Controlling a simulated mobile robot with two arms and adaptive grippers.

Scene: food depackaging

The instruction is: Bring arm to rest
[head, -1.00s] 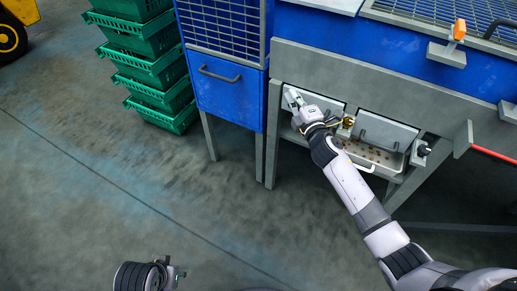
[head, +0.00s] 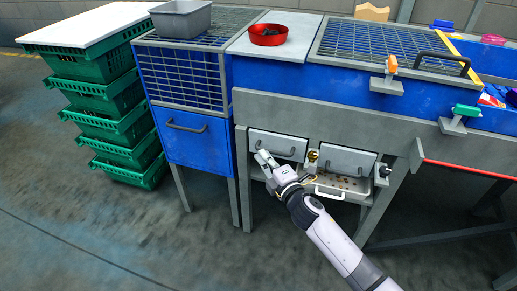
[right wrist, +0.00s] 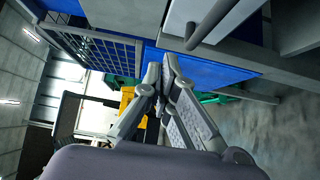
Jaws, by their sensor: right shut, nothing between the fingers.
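My right gripper (head: 266,160) is in front of the grey panels under the blue workstation in the head view. Its arm comes in from the lower right. In the right wrist view its fingers (right wrist: 163,66) are together, with nothing between them. A drawer front with a handle (right wrist: 196,36) is close by at the top of that view. I cannot tell from the pictures whether the gripper touches it. My left gripper is not in view now.
Stacked green crates (head: 112,128) stand at the left. A blue cabinet (head: 192,144) is beside the workstation. Above are a grey bin (head: 181,22), a red bowl (head: 268,36) and a mesh grate (head: 372,42). The floor at lower left is clear.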

